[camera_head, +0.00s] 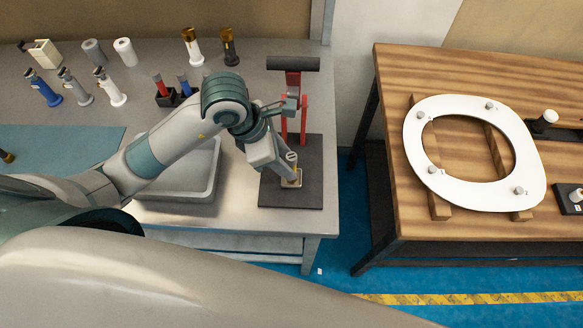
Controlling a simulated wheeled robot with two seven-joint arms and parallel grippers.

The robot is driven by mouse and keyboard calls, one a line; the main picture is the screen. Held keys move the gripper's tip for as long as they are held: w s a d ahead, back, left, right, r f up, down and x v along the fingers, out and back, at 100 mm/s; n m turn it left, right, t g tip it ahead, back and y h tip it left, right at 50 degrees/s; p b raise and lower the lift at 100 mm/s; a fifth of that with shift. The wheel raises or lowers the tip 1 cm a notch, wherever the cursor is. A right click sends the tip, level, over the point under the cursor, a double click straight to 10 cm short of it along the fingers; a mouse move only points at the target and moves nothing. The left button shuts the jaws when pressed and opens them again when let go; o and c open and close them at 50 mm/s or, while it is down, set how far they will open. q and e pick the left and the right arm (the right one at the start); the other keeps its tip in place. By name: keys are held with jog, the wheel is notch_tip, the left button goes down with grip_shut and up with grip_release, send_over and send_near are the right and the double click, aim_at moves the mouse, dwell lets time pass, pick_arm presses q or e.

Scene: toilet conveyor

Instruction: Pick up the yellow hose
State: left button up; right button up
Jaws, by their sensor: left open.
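My left gripper (290,166) points down over the dark base plate (307,160) of a red press-like fixture (293,85) at the right end of the grey bench. A small yellowish piece (292,183) shows at its fingertips, above a small pale block on the plate. I cannot tell whether this piece is the yellow hose, nor whether the fingers touch it. The jaws are open. My arm hides part of the fixture and bench. My right gripper is out of view.
A grey tray (206,185) lies under my arm. Several bottle-like parts (75,88) stand at the back left. A blue mat (60,145) lies at left. A white toilet seat (450,178) rests on a wooden table (400,80) at right, across a floor gap.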

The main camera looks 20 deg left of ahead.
aim_at(292, 166)
pick_arm(q)
jog(key=p+x, duration=0.1)
jog(key=x, duration=0.2)
jog(key=shift+w+d+f+p, duration=0.2)
jog(key=shift+f+p, duration=0.1)
jog(key=shift+f, duration=0.25)
grip_shut()
